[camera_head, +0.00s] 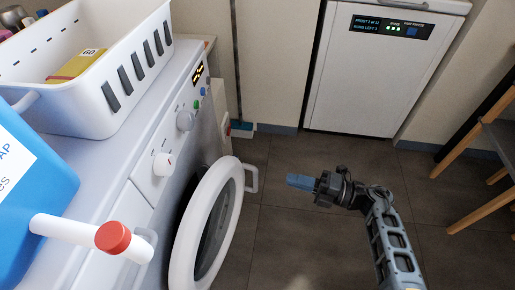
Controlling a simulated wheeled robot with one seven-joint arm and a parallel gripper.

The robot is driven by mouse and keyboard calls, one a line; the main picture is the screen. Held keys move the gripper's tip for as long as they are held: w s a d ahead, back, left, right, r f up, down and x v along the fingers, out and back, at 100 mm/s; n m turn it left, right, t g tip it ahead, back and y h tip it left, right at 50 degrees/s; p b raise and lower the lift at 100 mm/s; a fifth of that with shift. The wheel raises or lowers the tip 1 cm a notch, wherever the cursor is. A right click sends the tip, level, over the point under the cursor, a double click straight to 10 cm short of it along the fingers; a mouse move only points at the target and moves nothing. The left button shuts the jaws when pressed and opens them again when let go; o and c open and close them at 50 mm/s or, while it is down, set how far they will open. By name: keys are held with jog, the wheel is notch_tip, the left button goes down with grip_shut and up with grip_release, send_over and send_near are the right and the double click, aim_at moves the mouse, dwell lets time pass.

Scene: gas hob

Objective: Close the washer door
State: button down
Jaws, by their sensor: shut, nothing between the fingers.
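The white washer (133,165) stands on the left, its control panel facing right. Its round door (231,202), with a white ring and dark glass, stands open, swung out from the washer's front. A white handle (252,178) sticks out from the door's far right edge. My gripper (290,180) is shut and empty, with blue fingertips pointing left. It is to the right of the door handle, apart from it, above the dark tiled floor. The lower part of the door runs out of the picture.
A white freezer (375,75) stands at the back wall. A wooden-legged stand (481,150) is at right. The floor between is clear.

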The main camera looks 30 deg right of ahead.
aim_at(237, 165)
jog(key=b+x, duration=0.2)
jog(key=x, duration=1.1)
jog(key=shift+w+a+f, duration=0.1)
jog(key=shift+w+a, duration=0.1)
jog(key=shift+w, duration=0.15)
